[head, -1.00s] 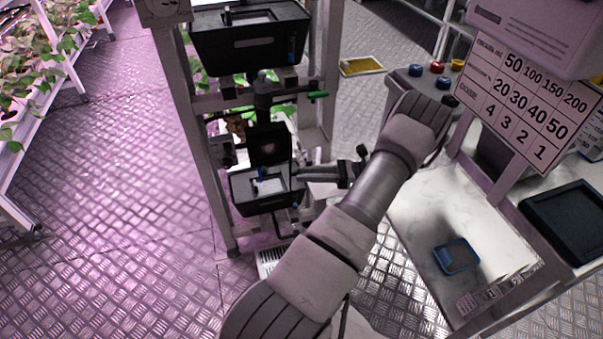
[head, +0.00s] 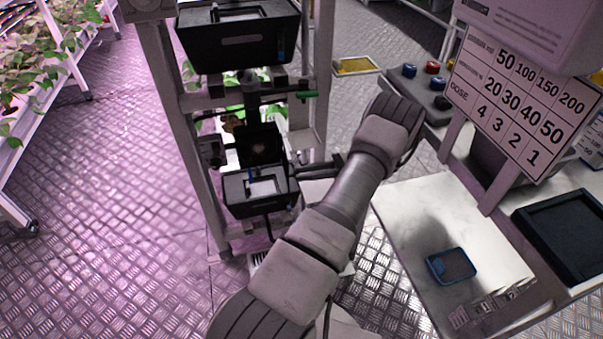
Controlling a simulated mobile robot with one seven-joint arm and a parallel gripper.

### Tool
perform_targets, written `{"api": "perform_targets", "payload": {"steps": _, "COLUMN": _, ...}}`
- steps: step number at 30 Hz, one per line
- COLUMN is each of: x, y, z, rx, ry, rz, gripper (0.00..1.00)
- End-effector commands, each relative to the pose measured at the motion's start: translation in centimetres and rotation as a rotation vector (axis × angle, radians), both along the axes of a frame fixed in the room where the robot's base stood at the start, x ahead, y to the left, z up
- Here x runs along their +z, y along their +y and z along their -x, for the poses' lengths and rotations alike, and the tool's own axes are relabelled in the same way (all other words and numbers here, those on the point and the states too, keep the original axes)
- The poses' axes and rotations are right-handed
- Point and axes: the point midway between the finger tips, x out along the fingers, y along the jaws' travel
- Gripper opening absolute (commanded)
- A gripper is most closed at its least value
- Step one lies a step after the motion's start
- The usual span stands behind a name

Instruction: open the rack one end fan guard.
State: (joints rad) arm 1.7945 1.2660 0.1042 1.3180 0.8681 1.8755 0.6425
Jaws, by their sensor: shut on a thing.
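The rack end (head: 168,75) stands left of centre in the head view. A black square panel with a round opening (head: 262,146), which looks like the fan guard, is mounted low on it, above a small black box (head: 262,205). My gripper (head: 300,164) reaches in from the right at the panel's lower right side. It is small and dark here and my forearm partly covers it. Its jaws are closed at the panel's right edge, but the exact contact is too small to make out. I cannot tell how far the guard is swung.
A larger black box (head: 238,45) is higher on the rack, with a green-tipped lever (head: 306,94) below it. At right are a white bench (head: 405,215), a blue-rimmed dish (head: 450,266), a dose sign (head: 520,105) and a black tray (head: 520,222). Open floor (head: 110,180) lies left.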

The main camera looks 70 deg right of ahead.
Motion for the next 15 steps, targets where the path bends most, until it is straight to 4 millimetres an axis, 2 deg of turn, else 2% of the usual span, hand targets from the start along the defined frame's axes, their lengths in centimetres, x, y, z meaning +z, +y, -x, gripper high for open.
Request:
{"api": "perform_targets", "payload": {"steps": 14, "x": -0.03, "y": -0.04, "z": 0.21, "rx": 0.003, "ry": 0.001, "rz": -0.001, "gripper": 0.00}}
{"api": "perform_targets", "payload": {"steps": 15, "x": -0.03, "y": -0.04, "z": 0.21, "rx": 0.003, "ry": 0.001, "rz": -0.001, "gripper": 0.30}}
